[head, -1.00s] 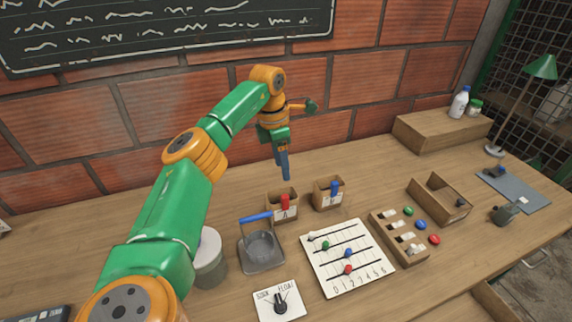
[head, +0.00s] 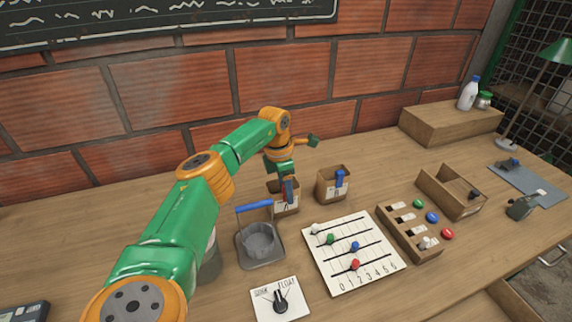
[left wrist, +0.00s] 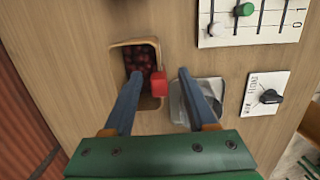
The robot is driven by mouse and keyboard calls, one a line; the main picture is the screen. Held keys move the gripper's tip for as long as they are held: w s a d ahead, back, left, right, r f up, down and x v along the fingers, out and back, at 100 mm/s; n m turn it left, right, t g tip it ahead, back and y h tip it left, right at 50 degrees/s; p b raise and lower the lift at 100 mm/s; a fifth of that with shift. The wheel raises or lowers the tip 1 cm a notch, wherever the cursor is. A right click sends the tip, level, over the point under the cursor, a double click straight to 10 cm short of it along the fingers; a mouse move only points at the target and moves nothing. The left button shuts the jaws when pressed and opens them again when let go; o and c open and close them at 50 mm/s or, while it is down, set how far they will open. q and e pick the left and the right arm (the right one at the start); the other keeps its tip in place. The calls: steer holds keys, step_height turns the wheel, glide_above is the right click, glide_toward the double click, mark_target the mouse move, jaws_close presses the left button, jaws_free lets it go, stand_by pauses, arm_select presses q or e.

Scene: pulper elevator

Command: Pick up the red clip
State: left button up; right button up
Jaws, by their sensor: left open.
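The red clip (left wrist: 159,84) sits on the edge of a small brown box (left wrist: 135,42) holding dark red beads, in the left wrist view. In the head view the same box (head: 286,207) stands on the table, with my left gripper (head: 288,190) over it hiding the clip. My left gripper is open. In the left wrist view its blue fingers (left wrist: 160,76) lie on either side of the clip, with nothing gripped. Whether a finger touches the clip cannot be told. My right gripper is not in view.
A matching box (head: 326,188) with a blue clip (head: 339,179) stands just right. In front are a blue-handled metal basket (head: 260,243), a white slider board (head: 325,262) and a dial card (head: 291,309). A button panel (head: 410,235) and open wooden tray (head: 450,203) stand further right.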

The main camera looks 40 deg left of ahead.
arm_select(q)
steer(key=shift+f, duration=0.15)
jaws_close()
